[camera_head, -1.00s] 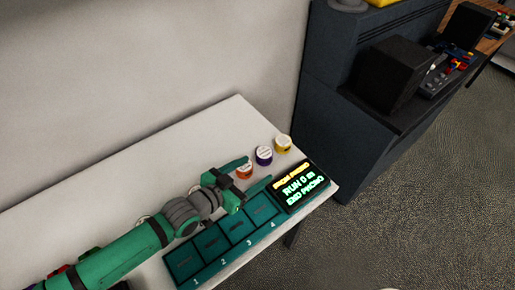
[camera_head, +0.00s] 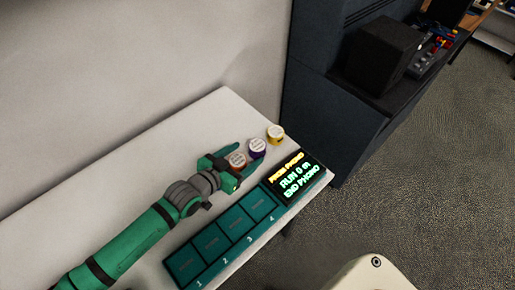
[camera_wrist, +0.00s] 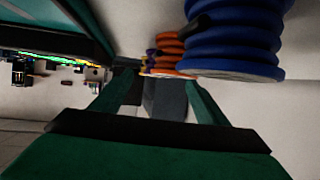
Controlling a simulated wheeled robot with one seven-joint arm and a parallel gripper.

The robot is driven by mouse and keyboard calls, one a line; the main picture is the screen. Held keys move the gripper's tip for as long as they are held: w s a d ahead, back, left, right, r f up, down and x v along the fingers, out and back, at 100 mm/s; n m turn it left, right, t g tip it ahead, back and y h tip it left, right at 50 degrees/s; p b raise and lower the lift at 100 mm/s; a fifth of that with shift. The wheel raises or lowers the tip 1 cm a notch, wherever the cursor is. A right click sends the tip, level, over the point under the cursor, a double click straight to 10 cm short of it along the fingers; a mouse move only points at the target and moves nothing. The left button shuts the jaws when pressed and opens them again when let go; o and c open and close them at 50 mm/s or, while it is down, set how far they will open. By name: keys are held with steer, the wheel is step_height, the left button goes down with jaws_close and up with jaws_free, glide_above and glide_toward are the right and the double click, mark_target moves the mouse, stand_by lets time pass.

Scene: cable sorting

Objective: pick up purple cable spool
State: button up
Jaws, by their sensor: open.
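The purple cable spool (camera_head: 257,148) stands on the white table in the head view, white lid up, between an orange spool (camera_head: 236,160) and a yellow spool (camera_head: 275,134). My gripper (camera_head: 246,158) is open and empty.
A blue spool (camera_wrist: 235,38) stands close on the right in the wrist view. A teal tray (camera_head: 191,262) with numbered compartments lies along the table's front edge. A lit display (camera_head: 296,178) stands at its right end. A dark cabinet (camera_head: 325,115) is beyond the table.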

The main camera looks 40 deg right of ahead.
mark_target(254, 149)
steer(key=shift+x, duration=2.65)
steer(key=shift+s+r, duration=0.1)
steer(key=c, duration=1.2)
